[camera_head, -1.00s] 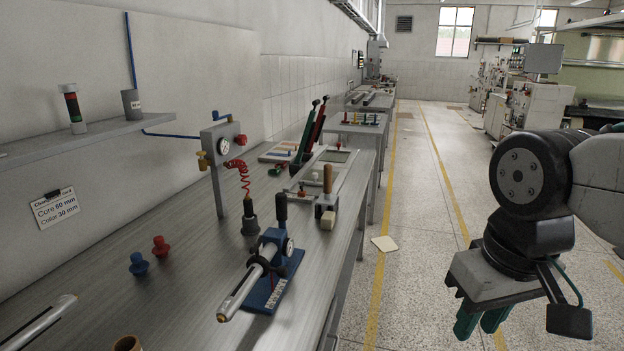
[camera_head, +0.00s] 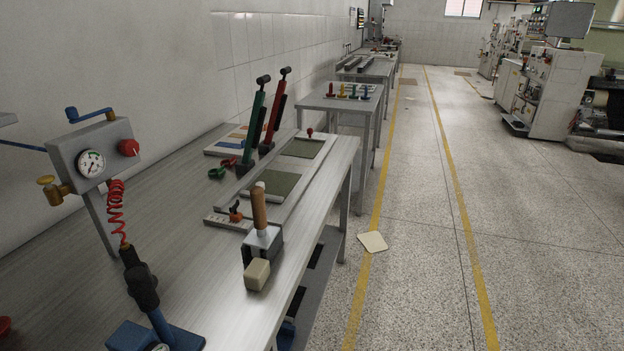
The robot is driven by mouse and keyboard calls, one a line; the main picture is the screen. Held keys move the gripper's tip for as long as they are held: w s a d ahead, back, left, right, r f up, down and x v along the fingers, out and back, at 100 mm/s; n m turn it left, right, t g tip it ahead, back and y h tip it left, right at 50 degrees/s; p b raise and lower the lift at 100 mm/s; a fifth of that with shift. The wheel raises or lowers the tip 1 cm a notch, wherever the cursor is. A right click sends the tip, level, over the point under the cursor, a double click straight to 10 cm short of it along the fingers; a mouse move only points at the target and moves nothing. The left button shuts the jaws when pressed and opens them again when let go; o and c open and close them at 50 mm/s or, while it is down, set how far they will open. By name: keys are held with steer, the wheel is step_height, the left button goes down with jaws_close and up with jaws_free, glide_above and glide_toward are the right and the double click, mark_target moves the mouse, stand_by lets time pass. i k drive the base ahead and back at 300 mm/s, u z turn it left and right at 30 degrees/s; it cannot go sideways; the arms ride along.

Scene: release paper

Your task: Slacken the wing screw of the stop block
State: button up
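A small orange-red block (camera_head: 236,216) with a dark upright piece on top sits on a pale marked strip (camera_head: 216,220) at the near end of a metal jig (camera_head: 285,190) on the bench. It looks like the stop block, and the dark piece looks like its wing screw. Both are too small to tell how tight the screw is. My gripper is not in view.
A wooden-handled tool with a pale block (camera_head: 259,245) stands at the bench's right edge, close to the stop block. Green (camera_head: 255,125) and red (camera_head: 275,110) levers stand behind. A gauge post (camera_head: 92,160) with a red coiled hose stands left. The aisle floor (camera_head: 415,260) is mostly clear.

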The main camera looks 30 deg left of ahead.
mark_target(233, 209)
steer(key=z, duration=0.15)
steer(key=i, duration=1)
steer(key=u, duration=0.55)
steer(key=i, duration=0.8)
steer(key=u, duration=1.1)
steer(key=i, duration=0.35)
steer(key=u, duration=0.35)
